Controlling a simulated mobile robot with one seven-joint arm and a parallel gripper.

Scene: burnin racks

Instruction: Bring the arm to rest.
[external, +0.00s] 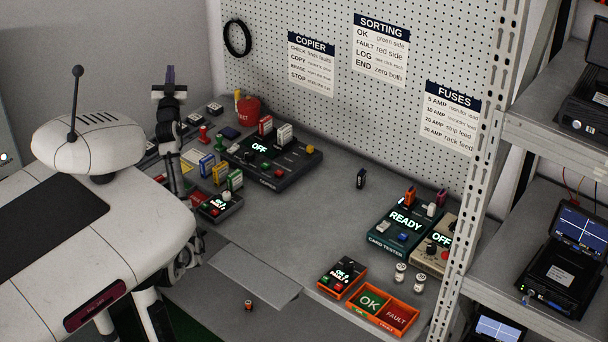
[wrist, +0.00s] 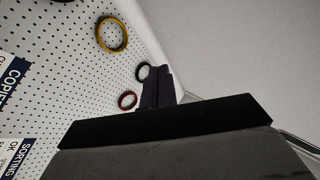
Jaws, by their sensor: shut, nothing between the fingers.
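My gripper (external: 170,75) is raised above the left end of the grey bench (external: 290,215), with its fingers pointing up. The arm below it stands nearly upright beside my white body. The fingers are together and hold nothing. In the wrist view the dark fingers (wrist: 156,88) point toward the pegboard's upper edge and the plain wall, touching nothing that I can see.
Behind stands a pegboard (external: 330,95) with signs. A metal rack (external: 535,130) stands at right. The bench middle is mostly clear.

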